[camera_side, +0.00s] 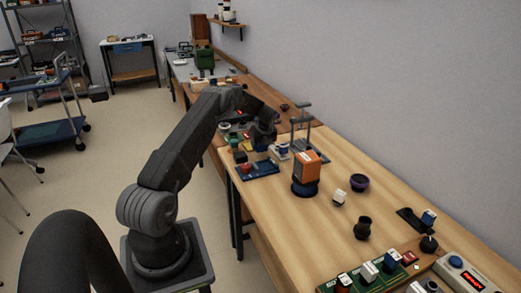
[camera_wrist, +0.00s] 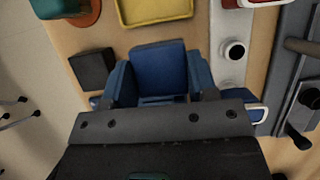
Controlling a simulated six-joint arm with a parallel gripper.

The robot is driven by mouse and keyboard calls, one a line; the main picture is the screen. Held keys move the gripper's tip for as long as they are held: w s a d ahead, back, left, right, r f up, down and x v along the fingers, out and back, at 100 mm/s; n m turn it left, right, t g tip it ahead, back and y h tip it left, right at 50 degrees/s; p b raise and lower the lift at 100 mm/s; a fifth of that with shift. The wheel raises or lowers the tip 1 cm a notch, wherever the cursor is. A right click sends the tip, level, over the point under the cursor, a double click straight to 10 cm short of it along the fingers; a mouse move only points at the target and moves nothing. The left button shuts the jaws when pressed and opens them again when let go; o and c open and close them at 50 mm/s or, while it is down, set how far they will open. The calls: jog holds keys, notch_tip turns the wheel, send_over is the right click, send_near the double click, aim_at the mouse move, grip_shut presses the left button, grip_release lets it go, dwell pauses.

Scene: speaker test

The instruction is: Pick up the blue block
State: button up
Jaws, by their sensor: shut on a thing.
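The blue block (camera_wrist: 160,66) shows in the wrist view, between the two blue fingers of my gripper (camera_wrist: 161,84). The fingers are shut on it, one on each side. Its near part is partly hidden by my gripper's dark plate. In the side view my gripper (camera_side: 263,130) is over the far part of the wooden bench, at the end of my arm. There I cannot make out the held block against the clutter.
In the wrist view a black block (camera_wrist: 93,69) lies to the left and a yellow tray (camera_wrist: 165,11) lies beyond. In the side view an orange device (camera_side: 307,170) stands close to my gripper's right.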

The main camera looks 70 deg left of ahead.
jog(key=s+a+r, duration=0.2)
jog(key=s+r, duration=0.6)
jog(key=s, duration=0.3)
jog(key=shift+s+a, duration=0.25)
